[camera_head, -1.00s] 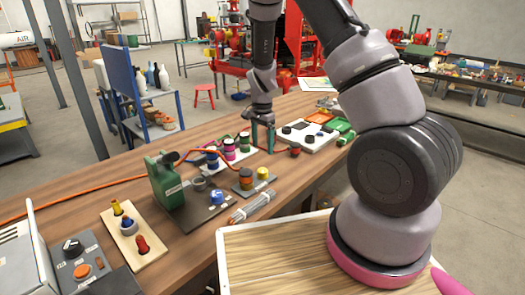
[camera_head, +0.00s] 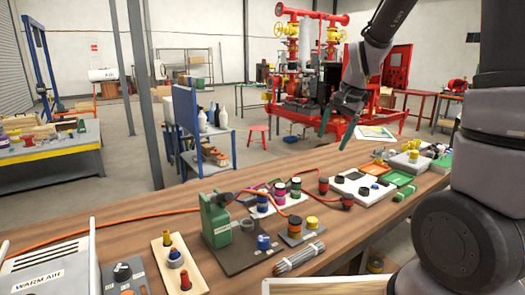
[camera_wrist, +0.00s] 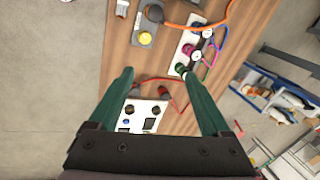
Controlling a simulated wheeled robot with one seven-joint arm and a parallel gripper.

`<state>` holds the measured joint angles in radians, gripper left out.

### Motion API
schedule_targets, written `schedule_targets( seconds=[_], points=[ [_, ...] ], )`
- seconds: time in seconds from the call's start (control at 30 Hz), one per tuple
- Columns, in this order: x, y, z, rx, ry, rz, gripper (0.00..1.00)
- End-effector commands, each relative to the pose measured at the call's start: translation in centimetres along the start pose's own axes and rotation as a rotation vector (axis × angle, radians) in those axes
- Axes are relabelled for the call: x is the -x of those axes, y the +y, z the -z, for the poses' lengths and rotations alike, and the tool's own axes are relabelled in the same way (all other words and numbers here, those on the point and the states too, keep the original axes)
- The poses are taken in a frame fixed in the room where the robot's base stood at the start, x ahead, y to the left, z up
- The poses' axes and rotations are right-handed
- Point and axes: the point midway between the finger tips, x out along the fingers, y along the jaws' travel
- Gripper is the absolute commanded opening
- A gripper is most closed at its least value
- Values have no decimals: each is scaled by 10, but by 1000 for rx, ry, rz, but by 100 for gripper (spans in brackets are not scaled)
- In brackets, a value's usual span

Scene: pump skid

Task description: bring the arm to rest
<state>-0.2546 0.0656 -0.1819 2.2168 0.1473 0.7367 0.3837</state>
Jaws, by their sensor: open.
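My gripper (camera_head: 337,122) is at the upper right of the head view, raised above the far part of the wooden bench. In the wrist view its two green fingers (camera_wrist: 160,100) stand wide apart with nothing between them in contact. The wrist camera looks down past the fingers at the bench top. A white tray with dark round parts (camera_head: 361,187) lies below the gripper; it also shows between the fingers in the wrist view (camera_wrist: 143,116). My upper arm and elbow fill the right side of the head view.
A red pump skid (camera_head: 315,80) and a blue rack (camera_head: 187,125) stand behind. The air above the bench is free.

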Motion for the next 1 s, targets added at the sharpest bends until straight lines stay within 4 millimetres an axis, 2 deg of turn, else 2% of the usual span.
schedule_targets(
  seconds=[0.03, 0.2, 0.5, 0.7, 1.0],
  points=[
    [20, 4, -4, 21, 15, 28, 82],
    [75, 21, -23, 113, 64, 94, 82],
    [149, 64, -65, 281, 192, 170, 82],
    [176, 91, -92, 376, 282, 185, 82],
    [186, 107, -107, 429, 332, 181, 82]
  ],
)
